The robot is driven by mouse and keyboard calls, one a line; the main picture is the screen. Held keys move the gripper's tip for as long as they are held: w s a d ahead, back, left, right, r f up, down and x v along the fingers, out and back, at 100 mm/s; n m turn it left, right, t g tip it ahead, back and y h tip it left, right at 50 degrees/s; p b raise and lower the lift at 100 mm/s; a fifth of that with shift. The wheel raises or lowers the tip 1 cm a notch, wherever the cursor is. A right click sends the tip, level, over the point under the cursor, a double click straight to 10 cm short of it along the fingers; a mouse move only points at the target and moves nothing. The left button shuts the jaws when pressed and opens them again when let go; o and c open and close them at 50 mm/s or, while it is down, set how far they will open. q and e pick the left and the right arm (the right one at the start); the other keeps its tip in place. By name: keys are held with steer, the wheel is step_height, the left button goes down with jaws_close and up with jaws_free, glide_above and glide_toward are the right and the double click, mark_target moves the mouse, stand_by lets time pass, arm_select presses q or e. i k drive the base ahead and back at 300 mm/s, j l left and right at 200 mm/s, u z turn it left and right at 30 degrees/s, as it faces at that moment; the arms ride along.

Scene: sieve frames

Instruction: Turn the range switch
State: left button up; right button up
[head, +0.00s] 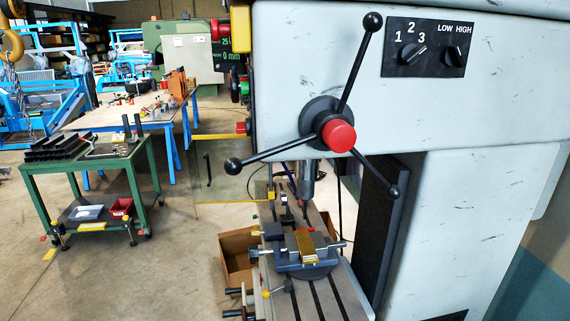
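The range switch (455,56) is a small black knob under the words LOW HIGH, at the right end of a black panel (434,72) on the drill press's pale grey head (300,60). Its pointer is too small to read surely. A second black knob (413,54), marked 1 2 3, sits to its left on the same panel. Neither of my grippers shows in the head view, and nothing touches the switch.
A three-armed feed handle with a red hub (338,136) stands out left of the panel; its upper ball (372,21) is close to the panel's left edge. Below are a vise (305,258) and slotted table. A green cart (85,165) stands at left, with open floor between.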

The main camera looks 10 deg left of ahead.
mark_target(452, 56)
steer(key=k+j, duration=0.1)
steer(key=j, duration=0.7)
steer(key=k+j, duration=0.15)
steer(key=j, duration=0.25)
